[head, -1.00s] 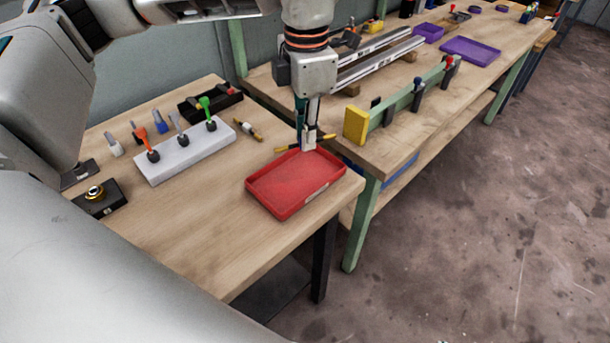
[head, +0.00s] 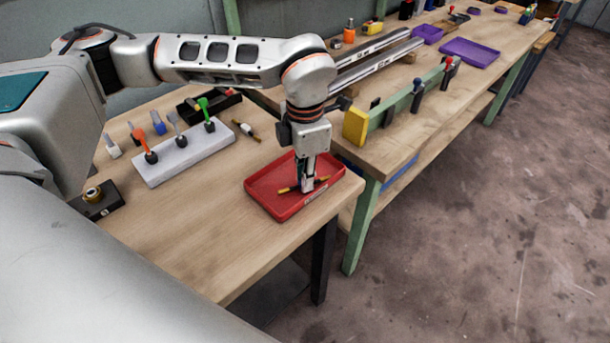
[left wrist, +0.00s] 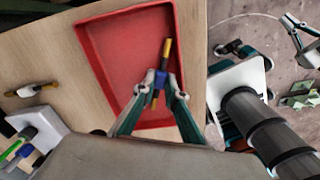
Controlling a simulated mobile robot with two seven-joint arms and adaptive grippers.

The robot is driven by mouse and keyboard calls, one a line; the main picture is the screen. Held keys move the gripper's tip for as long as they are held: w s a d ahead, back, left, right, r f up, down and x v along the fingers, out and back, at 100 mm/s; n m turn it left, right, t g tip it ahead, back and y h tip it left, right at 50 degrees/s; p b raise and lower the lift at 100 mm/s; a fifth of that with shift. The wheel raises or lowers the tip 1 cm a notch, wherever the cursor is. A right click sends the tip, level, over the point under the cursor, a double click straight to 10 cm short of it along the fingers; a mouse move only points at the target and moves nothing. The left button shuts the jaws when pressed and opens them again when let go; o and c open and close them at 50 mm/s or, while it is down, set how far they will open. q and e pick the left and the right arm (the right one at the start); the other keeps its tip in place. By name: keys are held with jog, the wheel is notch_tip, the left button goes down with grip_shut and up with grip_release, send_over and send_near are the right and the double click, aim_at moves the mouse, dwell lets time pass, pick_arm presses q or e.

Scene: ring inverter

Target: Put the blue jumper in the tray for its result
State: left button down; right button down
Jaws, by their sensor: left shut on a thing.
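The blue jumper, with a blue middle and brass-yellow ends, is in my left gripper (head: 306,187). The jumper's yellow end (head: 288,189) shows beside the fingers in the head view; its brass end (left wrist: 166,50) and blue middle show in the left wrist view. My left gripper (left wrist: 161,88) is shut around the blue middle. The red tray (head: 262,184) lies under the gripper, near the table's front corner. The jumper is low within the tray's outline; I cannot tell whether it touches the floor. Teal finger-like parts, seemingly my right gripper (left wrist: 300,38), show at the left wrist view's right edge.
A jumper with a white middle (head: 245,130) lies on the table behind the tray. A white block (head: 184,155) with orange, grey and green levers stands to the left. A second bench (head: 395,140) with rails adjoins on the right.

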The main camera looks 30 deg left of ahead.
pick_arm(q)
jog(key=shift+f, duration=0.15)
jog(key=c, duration=2.3)
grip_release()
jog(key=shift+c, duration=0.2)
notch_tip(320, 180, up, 12)
jog(key=shift+r, duration=0.25)
